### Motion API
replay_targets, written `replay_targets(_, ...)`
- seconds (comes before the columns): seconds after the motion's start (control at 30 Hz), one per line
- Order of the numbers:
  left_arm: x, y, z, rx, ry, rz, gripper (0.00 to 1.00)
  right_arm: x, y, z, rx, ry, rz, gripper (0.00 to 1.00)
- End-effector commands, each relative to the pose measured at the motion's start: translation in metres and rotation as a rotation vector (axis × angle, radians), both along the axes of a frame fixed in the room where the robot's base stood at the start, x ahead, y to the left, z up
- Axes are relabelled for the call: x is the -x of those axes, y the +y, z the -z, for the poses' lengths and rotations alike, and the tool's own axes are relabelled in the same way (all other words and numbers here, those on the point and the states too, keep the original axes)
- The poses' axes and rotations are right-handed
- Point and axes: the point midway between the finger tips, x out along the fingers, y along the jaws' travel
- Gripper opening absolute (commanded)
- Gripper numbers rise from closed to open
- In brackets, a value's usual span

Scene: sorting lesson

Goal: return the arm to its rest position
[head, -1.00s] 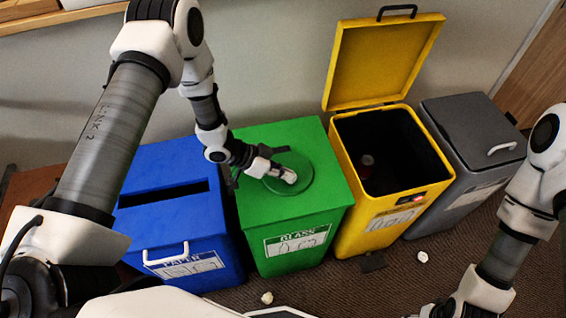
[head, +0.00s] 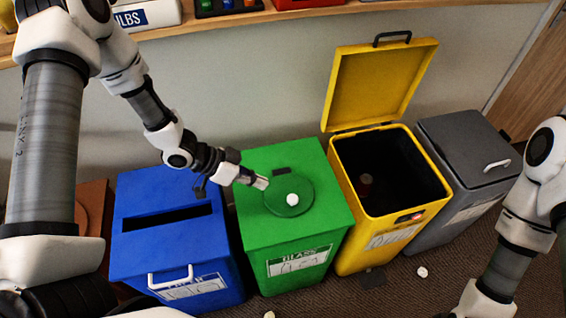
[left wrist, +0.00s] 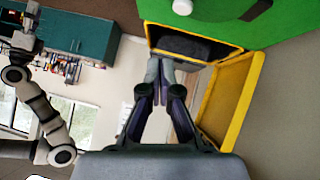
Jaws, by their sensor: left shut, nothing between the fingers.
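My left arm comes in from the left in the head view. Its gripper (head: 262,183) is shut and empty, just above and left of the white knob (head: 292,200) on the green glass bin's round lid (head: 280,208). The shut fingers also show in the left wrist view (left wrist: 160,72), pointing past the open yellow bin (left wrist: 232,85). My right arm is at the right edge of the head view; its gripper is out of frame.
The blue paper bin (head: 165,245), green bin (head: 255,238), open yellow bin (head: 360,250) and closed grey bin (head: 455,150) stand in a row. A shelf (head: 200,22) runs along the wall. White scraps (head: 422,272) lie on the carpet.

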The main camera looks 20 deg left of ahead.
Motion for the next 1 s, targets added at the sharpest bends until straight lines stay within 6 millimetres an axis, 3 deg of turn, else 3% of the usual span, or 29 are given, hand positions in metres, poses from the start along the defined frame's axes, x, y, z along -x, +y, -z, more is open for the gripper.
replay_targets(0.23, 0.001, 0.0, 0.0, 0.0, 0.001, 0.001, 0.0, 0.0, 0.0, 0.0, 0.0, 0.0, 0.0, 0.58)
replay_targets(0.37, 0.016, -0.006, 0.019, -0.015, 0.048, 0.027, 0.0, 0.0, 0.0, 0.0, 0.0, 0.0, 0.0, 0.58)
replay_targets(0.47, 0.05, -0.023, 0.047, -0.039, 0.15, 0.06, 0.0, 0.0, 0.0, 0.0, 0.0, 0.0, 0.0, 0.58)
replay_targets(0.57, 0.095, -0.04, 0.082, -0.084, 0.341, -0.053, 0.0, 0.0, 0.0, 0.0, 0.0, 0.0, 0.0, 0.58)
replay_targets(0.67, 0.134, -0.043, 0.108, -0.164, 0.494, -0.218, 0.0, 0.0, 0.0, 0.0, 0.0, 0.0, 0.0, 0.58)
replay_targets(0.83, 0.193, -0.015, 0.134, -0.386, 0.667, -0.556, 0.0, 0.0, 0.0, 0.0, 0.0, 0.0, 0.0, 0.58)
replay_targets(1.0, 0.211, 0.028, 0.132, -0.546, 0.692, -0.824, 0.0, 0.0, 0.0, 0.0, 0.0, 0.0, 0.0, 0.58)
